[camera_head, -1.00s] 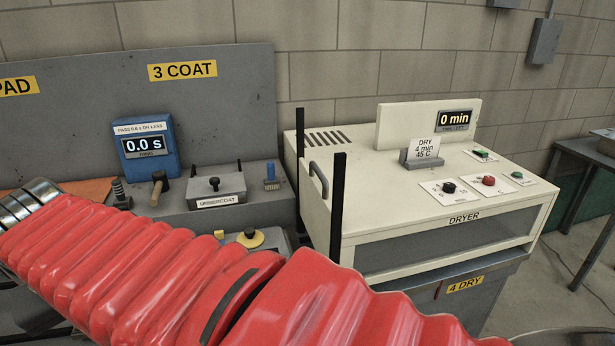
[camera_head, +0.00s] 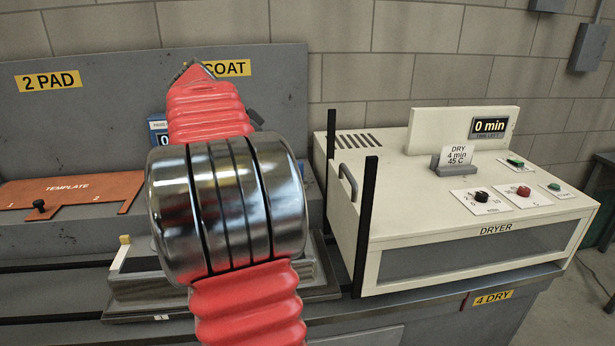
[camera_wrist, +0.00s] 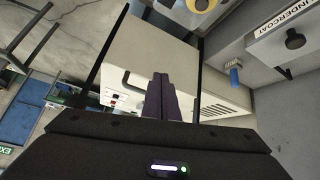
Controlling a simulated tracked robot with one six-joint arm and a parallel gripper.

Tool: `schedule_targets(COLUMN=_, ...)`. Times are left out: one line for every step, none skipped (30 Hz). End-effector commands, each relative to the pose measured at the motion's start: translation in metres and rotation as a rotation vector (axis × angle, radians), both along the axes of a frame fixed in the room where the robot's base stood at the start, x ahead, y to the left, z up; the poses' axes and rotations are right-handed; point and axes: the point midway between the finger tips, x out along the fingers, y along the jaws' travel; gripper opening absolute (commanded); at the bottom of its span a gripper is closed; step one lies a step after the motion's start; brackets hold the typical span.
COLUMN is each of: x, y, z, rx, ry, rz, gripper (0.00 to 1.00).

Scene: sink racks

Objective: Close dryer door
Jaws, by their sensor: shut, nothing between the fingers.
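The cream dryer (camera_head: 400,235) stands at the right of the head view. Its door (camera_head: 343,205) appears to be the panel on the left side, between two black upright posts, with a grey bar handle (camera_head: 348,182) near the top. In the wrist view, the door (camera_wrist: 148,42) lies beyond my gripper (camera_wrist: 160,78), with the handle (camera_wrist: 125,80) just left of its fingers. The gripper is shut and empty; contact with the door or handle cannot be told. Whether the door is fully up or down is unclear. My arm hides the gripper in the head view.
The dryer's display (camera_head: 489,126) reads 0 min. A black post (camera_wrist: 108,50) flanks the door in the wrist view. The undercoat box (camera_wrist: 290,40) and a blue-handled item (camera_wrist: 235,75) are to the right. The orange template (camera_head: 70,192) lies at the left.

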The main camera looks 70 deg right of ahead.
Motion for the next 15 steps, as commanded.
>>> schedule_targets(x=-0.013, y=-0.018, z=0.000, rx=-0.027, ry=0.007, rz=-0.080, gripper=0.00)
schedule_targets(x=-0.020, y=-0.026, z=0.001, rx=-0.045, ry=0.010, rz=-0.124, gripper=0.00)
schedule_targets(x=-0.029, y=-0.036, z=0.002, rx=-0.068, ry=0.012, rz=-0.174, gripper=0.00)
schedule_targets(x=-0.035, y=-0.042, z=0.002, rx=-0.082, ry=0.015, rz=-0.209, gripper=0.00)
schedule_targets(x=-0.040, y=-0.047, z=0.003, rx=-0.096, ry=0.018, rz=-0.238, gripper=0.00)
schedule_targets(x=-0.046, y=-0.053, z=0.003, rx=-0.110, ry=0.020, rz=-0.271, gripper=0.00)
schedule_targets(x=-0.049, y=-0.056, z=0.004, rx=-0.120, ry=0.020, rz=-0.289, gripper=0.00)
schedule_targets(x=-0.051, y=-0.058, z=0.004, rx=-0.127, ry=0.022, rz=-0.304, gripper=0.00)
schedule_targets(x=-0.054, y=-0.060, z=0.004, rx=-0.134, ry=0.024, rz=-0.318, gripper=0.00)
schedule_targets(x=-0.055, y=-0.061, z=0.005, rx=-0.138, ry=0.025, rz=-0.325, gripper=0.00)
schedule_targets(x=-0.056, y=-0.062, z=0.005, rx=-0.140, ry=0.025, rz=-0.329, gripper=0.00)
schedule_targets(x=-0.056, y=-0.062, z=0.005, rx=-0.141, ry=0.025, rz=-0.331, gripper=0.00)
schedule_targets(x=-0.056, y=-0.062, z=0.005, rx=-0.141, ry=0.025, rz=-0.331, gripper=0.00)
schedule_targets(x=-0.056, y=-0.062, z=0.005, rx=-0.141, ry=0.025, rz=-0.331, gripper=0.00)
schedule_targets(x=-0.056, y=-0.062, z=0.005, rx=-0.141, ry=0.024, rz=-0.329, gripper=0.00)
